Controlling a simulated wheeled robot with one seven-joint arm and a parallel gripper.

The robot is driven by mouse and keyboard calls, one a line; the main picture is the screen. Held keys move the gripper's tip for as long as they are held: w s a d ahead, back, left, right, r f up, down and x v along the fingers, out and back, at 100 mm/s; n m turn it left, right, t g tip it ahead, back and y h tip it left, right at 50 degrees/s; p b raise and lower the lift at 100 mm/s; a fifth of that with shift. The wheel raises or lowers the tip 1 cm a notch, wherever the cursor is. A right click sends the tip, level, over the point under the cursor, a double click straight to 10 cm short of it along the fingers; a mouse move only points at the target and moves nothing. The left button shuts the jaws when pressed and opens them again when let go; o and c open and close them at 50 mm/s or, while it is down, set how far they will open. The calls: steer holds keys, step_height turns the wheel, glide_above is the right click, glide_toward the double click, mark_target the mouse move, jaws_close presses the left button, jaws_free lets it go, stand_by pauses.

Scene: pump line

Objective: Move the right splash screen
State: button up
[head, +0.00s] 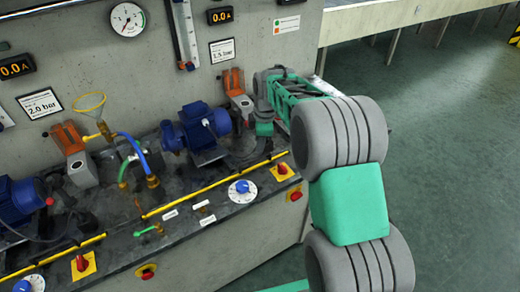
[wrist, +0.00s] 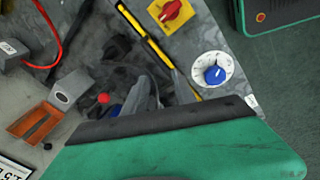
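The right splash screen (head: 233,82) appears to be the orange see-through flap on a grey block at the back right of the bench. In the wrist view the orange flap (wrist: 35,122) is at lower left, tilted, beside its grey block (wrist: 70,90). My gripper (head: 263,128) is just right of and in front of that block in the head view, apart from the orange flap. Its fingers are small and partly hidden there. In the wrist view my green housing covers the bottom, and the finger gap is not clear.
A blue pump (head: 198,128) stands left of my gripper. A second orange flap (head: 68,138) is farther left, near a yellow funnel (head: 90,102). Open floor (head: 450,130) lies to the right.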

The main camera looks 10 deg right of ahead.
mark_target(255, 159)
steer(key=f+n, duration=0.2)
steer(key=w+a+f+n+p, duration=0.1)
steer(key=f, duration=0.2)
steer(key=f+n, duration=0.2)
steer(key=shift+w+a+f+n, duration=0.15)
steer(key=shift+a+f+n, duration=0.05)
steer(key=shift+f+n, duration=0.1)
steer(key=shift+c, duration=0.5)
jaws_close()
steer(key=shift+w+r, duration=0.1)
steer(key=shift+r, duration=0.1)
stand_by(0.6)
